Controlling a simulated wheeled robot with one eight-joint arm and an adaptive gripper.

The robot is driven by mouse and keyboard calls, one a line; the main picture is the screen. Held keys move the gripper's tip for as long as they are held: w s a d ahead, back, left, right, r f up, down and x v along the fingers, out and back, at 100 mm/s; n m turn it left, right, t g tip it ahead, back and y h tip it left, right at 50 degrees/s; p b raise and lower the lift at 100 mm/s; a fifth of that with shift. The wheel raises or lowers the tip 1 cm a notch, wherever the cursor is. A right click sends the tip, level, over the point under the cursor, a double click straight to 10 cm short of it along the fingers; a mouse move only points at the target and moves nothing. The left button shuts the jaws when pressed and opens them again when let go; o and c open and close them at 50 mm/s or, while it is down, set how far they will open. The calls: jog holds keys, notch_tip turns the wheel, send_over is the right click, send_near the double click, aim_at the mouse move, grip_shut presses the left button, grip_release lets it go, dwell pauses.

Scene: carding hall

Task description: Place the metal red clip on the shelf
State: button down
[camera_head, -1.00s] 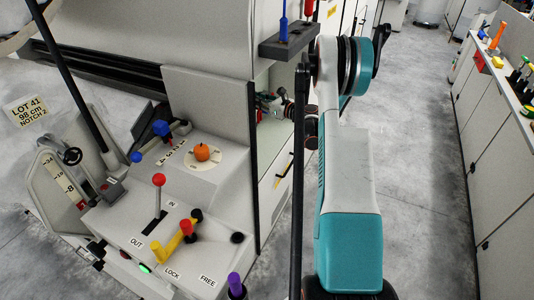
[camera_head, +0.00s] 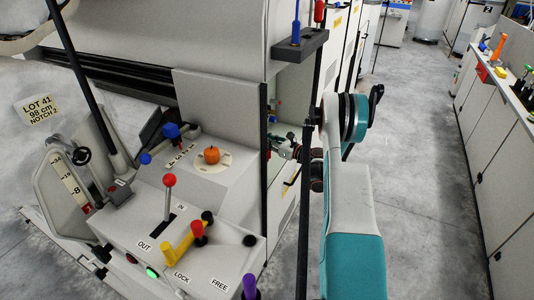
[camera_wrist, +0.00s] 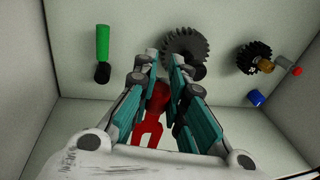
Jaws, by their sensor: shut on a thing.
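The metal red clip (camera_wrist: 153,122) is between the fingers of my gripper (camera_wrist: 164,62) in the wrist view. The fingers are shut on it and partly cover it. In the head view my gripper (camera_head: 285,148) is small and reaches left into an opening in the side of the machine; the clip is not clear there. A small dark grey shelf (camera_head: 285,50) sticks out above the opening, with a blue-handled and a red-handled tool upright on it. I cannot tell whether this is the task's shelf.
In the wrist view, a pale compartment surrounds my gripper. A large dark gear (camera_wrist: 186,44), a green-handled tool (camera_wrist: 103,42), a smaller gear (camera_wrist: 250,58) and a blue cap (camera_wrist: 256,97) are beyond the fingers. A tool counter (camera_head: 508,75) stands right; the floor between is clear.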

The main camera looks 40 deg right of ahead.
jog(key=shift+f+b, duration=0.8)
jog(key=shift+f, duration=1.55)
jog(key=shift+f, duration=0.2)
jog(key=c, duration=1.4)
grip_release()
jog(key=shift+c, duration=0.2)
jog(key=shift+r, duration=0.1)
jog(key=p+v, duration=0.4)
jog(key=v, duration=0.8)
